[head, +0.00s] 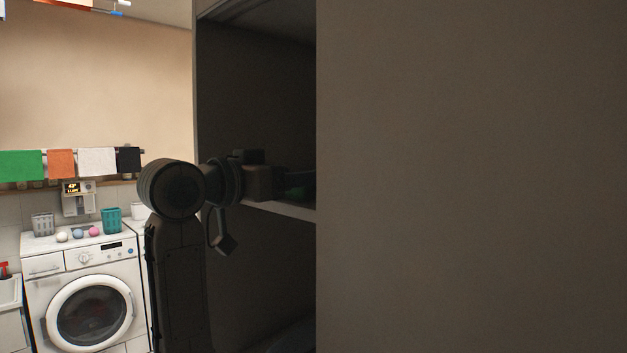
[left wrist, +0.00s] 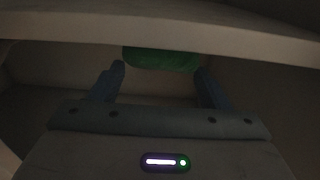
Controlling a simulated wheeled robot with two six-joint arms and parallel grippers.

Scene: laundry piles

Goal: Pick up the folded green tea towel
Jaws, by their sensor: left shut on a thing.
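The folded green tea towel (head: 294,192) shows as a small dark green patch inside a shadowed cabinet, just above a shelf board. In the left wrist view the green towel (left wrist: 162,59) sits between my fingertips, its upper part cut off by a pale board. My left gripper (left wrist: 160,74) is shut on it, with a finger at each side. In the head view my left gripper (head: 286,186) reaches into the cabinet and its fingertips are dark and hard to make out. Whether the towel touches the shelf cannot be told. My right gripper is not in view.
The cabinet's shelf edge (head: 282,208) runs beneath my gripper, and a large dark panel (head: 470,180) fills the right half. A pale board (left wrist: 160,30) crosses above my fingers. A washing machine (head: 85,290) stands left, below hanging cloths, including a green one (head: 20,165).

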